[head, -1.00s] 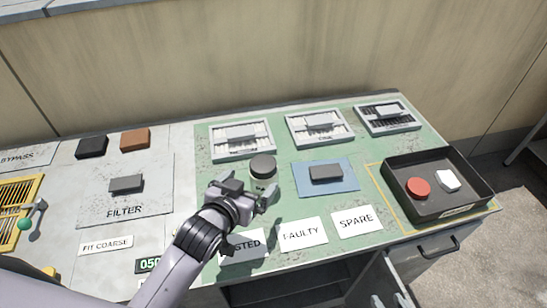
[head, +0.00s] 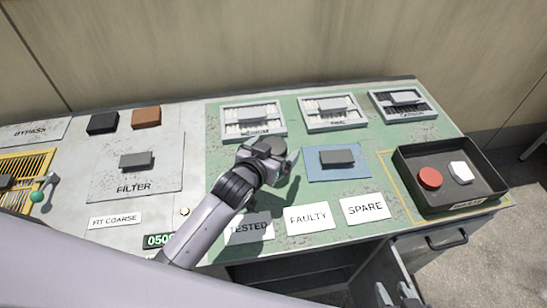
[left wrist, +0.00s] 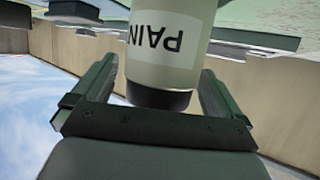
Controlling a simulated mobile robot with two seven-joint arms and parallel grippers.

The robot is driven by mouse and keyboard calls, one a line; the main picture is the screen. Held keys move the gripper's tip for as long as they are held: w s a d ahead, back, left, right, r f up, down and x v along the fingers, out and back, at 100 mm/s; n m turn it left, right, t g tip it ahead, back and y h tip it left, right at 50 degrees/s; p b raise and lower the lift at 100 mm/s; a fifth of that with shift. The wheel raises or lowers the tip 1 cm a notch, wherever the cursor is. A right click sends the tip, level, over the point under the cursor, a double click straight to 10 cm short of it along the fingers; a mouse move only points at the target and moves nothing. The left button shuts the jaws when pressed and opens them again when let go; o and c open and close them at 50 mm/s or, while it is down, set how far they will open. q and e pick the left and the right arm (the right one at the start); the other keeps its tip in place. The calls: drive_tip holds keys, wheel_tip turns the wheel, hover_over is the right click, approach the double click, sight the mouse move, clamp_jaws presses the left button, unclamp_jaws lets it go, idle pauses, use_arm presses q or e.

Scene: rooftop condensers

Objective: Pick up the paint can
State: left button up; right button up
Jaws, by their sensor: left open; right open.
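The paint can (left wrist: 170,30) is pale with a white label reading "PAIN", upside down in the left wrist view, and a dark lid (left wrist: 158,98). It stands between the spread fingers of my left gripper (left wrist: 158,72), with a visible gap on the right side. In the head view my left gripper (head: 270,162) is over the green mat and hides most of the can; only its dark lid (head: 271,146) seems to show. My left gripper is open. My right gripper (head: 397,292) is open and empty at the bottom edge, in front of the bench.
Three framed filters (head: 254,120) line the mat's back. A blue pad (head: 316,174) with a grey block lies right of my left gripper. A black tray (head: 452,203) holds a red and a white piece. White labels (head: 309,217) lie along the front.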

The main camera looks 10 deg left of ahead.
use_arm(q)
drive_tip(key=c, duration=1.1)
drive_tip(key=shift+c, duration=0.7)
drive_tip(key=shift+r, duration=0.15)
